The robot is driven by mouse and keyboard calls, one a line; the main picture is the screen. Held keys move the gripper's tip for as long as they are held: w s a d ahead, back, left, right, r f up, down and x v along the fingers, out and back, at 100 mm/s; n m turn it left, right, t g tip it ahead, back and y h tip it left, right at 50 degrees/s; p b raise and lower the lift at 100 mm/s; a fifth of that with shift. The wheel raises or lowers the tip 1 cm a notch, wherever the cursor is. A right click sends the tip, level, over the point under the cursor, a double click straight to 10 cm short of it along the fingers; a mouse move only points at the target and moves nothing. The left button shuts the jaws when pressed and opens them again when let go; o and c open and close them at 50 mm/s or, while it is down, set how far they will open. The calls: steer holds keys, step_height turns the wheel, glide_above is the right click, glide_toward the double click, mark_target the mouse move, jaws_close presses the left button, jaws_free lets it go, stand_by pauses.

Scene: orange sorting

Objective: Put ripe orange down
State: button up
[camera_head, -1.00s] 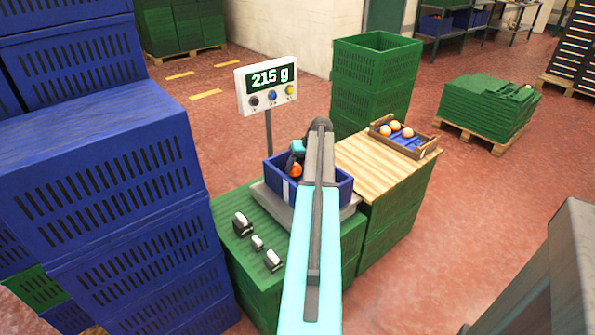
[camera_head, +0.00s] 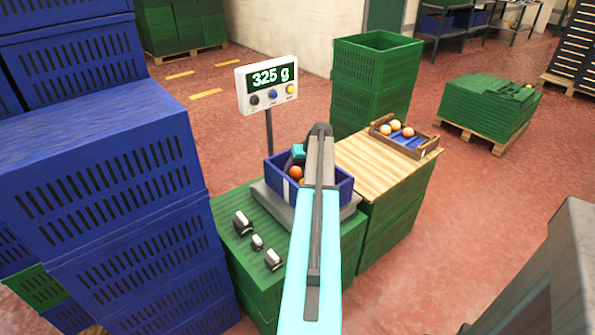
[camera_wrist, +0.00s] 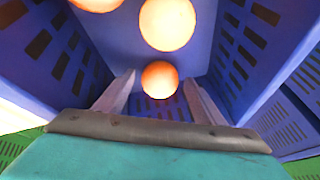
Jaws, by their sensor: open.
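My gripper (camera_wrist: 160,90) is inside the blue crate (camera_wrist: 240,50) in the wrist view. Its two fingers are apart. A ripe orange (camera_wrist: 160,79) lies on the crate floor between the fingertips. Another orange (camera_wrist: 167,22) lies just beyond it, and a third (camera_wrist: 97,3) is cut off by the top edge. In the head view the blue crate (camera_head: 334,193) sits on the scale, and an orange (camera_head: 296,172) shows inside it. The scale display (camera_head: 270,77) reads 325 g.
A wooden tray (camera_head: 424,152) with oranges sits on the wooden top (camera_head: 362,160) to the right. Tall blue crates (camera_head: 110,180) stand close on the left.

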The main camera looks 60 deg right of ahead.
steer(key=shift+r, duration=0.15)
steer(key=v, duration=1.2)
steer(key=shift+r, duration=0.1)
stand_by(2.9)
